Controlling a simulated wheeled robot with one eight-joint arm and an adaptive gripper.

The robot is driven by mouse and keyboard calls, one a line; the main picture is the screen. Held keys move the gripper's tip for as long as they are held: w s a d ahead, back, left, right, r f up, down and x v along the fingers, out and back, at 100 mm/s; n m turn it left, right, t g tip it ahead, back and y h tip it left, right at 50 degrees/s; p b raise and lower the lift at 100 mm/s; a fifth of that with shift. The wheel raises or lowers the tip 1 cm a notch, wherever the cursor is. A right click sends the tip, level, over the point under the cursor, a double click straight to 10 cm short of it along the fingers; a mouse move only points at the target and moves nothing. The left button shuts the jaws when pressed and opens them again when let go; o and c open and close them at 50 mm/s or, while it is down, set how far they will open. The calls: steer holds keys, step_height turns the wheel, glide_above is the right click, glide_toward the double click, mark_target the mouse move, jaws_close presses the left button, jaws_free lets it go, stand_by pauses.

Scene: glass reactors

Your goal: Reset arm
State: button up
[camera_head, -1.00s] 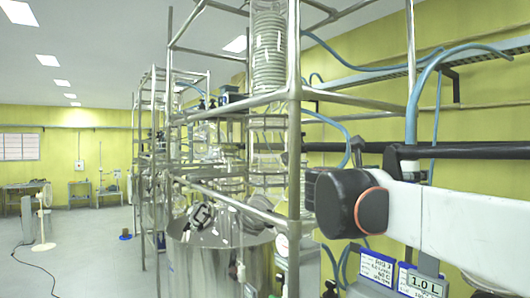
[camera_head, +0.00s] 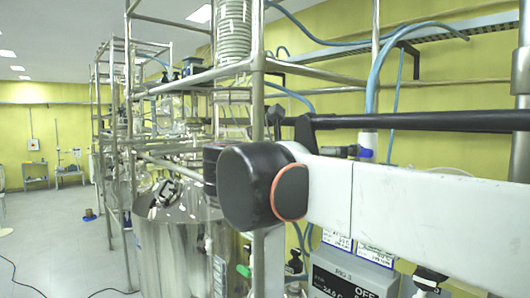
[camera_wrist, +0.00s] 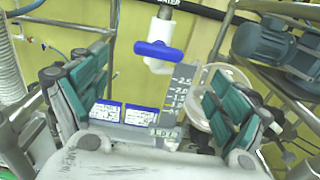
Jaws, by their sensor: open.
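My gripper (camera_wrist: 155,82) shows in the wrist view with its two teal-padded fingers spread wide apart. It is open, and nothing is held between the pads. Beyond the gap are a blue valve handle (camera_wrist: 157,50) on a white fitting, a graduated scale (camera_wrist: 180,85) and blue-and-white labels (camera_wrist: 107,112); they appear apart from the fingers. In the head view, my white arm link reaches in from the right edge, ending in a black joint with an orange ring. My gripper cannot be made out in the head view.
A metal pipe frame (camera_head: 258,110) stands close behind my arm's black joint. A steel vessel (camera_head: 175,250) stands at lower left of it. A grey control box (camera_head: 350,275) sits below my arm. A motor (camera_wrist: 265,48) is at upper right. Open floor (camera_head: 50,235) lies at left.

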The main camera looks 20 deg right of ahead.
stand_by(0.3)
steer(key=s+a+f+m+y+b, duration=0.1)
steer(key=s+f+m+y+b, duration=0.3)
steer(key=f, duration=0.9)
steer(key=f+m+y+b, duration=0.1)
steer(key=f+m+b, duration=0.1)
steer(key=f+b, duration=0.75)
steer(key=s+a+f+m+y+b, duration=0.1)
steer(key=s+f+m+y+b, duration=0.15)
steer(key=f, duration=1.25)
steer(key=s+a+f+m+y+b, duration=0.2)
steer(key=f+b, duration=0.4)
steer(key=f, duration=0.6)
steer(key=s+a+f+m+t+y+b, duration=0.1)
steer(key=a+f+m+y+b, duration=0.3)
steer(key=f, duration=0.7)
steer(key=s+a+f+m+y+b, duration=0.3)
steer(key=a+f+m+b, duration=0.4)
steer(key=f, duration=0.5)
steer(key=shift+f+b, duration=0.3)
steer(key=shift+b, duration=0.5)
steer(key=shift+y, duration=0.25)
